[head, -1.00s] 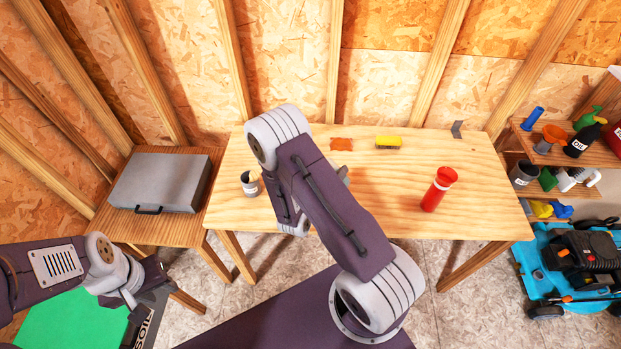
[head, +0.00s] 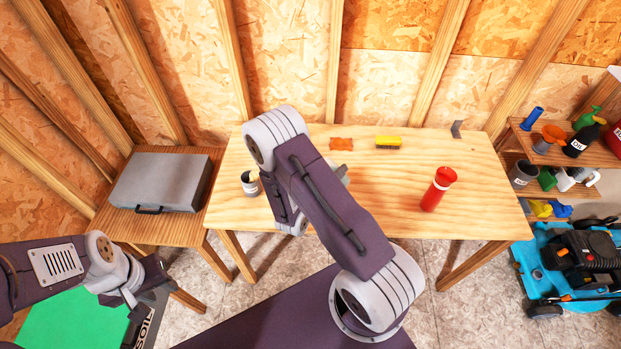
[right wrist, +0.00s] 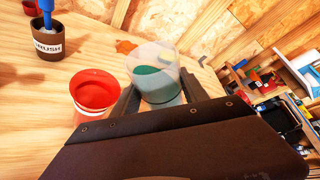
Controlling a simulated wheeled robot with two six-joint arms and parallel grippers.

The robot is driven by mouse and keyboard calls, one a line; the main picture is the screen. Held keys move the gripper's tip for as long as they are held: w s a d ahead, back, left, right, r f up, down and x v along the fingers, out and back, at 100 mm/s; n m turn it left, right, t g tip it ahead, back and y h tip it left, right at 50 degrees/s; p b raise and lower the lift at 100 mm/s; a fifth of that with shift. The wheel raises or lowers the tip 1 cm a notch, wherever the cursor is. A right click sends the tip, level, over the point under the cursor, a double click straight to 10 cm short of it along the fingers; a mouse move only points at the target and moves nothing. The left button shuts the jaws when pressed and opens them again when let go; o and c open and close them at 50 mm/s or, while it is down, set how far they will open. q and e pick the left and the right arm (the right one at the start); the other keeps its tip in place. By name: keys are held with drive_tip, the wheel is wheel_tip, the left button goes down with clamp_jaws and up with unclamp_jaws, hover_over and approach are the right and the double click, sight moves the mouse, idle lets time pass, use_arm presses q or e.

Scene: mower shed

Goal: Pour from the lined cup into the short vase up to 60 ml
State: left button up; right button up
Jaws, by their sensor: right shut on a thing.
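In the right wrist view, a clear cup (right wrist: 157,88) with green liquid stands between the fingers of my right gripper (right wrist: 160,100), which is shut on it. It looks close to upright; no lines can be made out on its wall. A short red open vessel (right wrist: 95,93), apparently the short vase, stands on the table just left of the gripper, apart from the cup.
A cup labelled BRUSH (right wrist: 47,42) stands behind the red vessel. A grey case (head: 160,182) lies on the side table.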

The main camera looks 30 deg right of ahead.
idle(0.4)
drive_tip(key=shift+f+n+h, duration=0.25)
drive_tip(key=shift+n+h, duration=0.15)
drive_tip(key=shift+n, duration=0.3)
idle(1.9)
drive_tip(key=shift+r+n+g+h, duration=0.4)
drive_tip(key=shift+n, duration=0.2)
idle(2.0)
drive_tip(key=shift+f+n+h+b, duration=0.3)
drive_tip(key=shift+n+b, duration=0.1)
drive_tip(key=shift+n, duration=0.2)
idle(1.8)
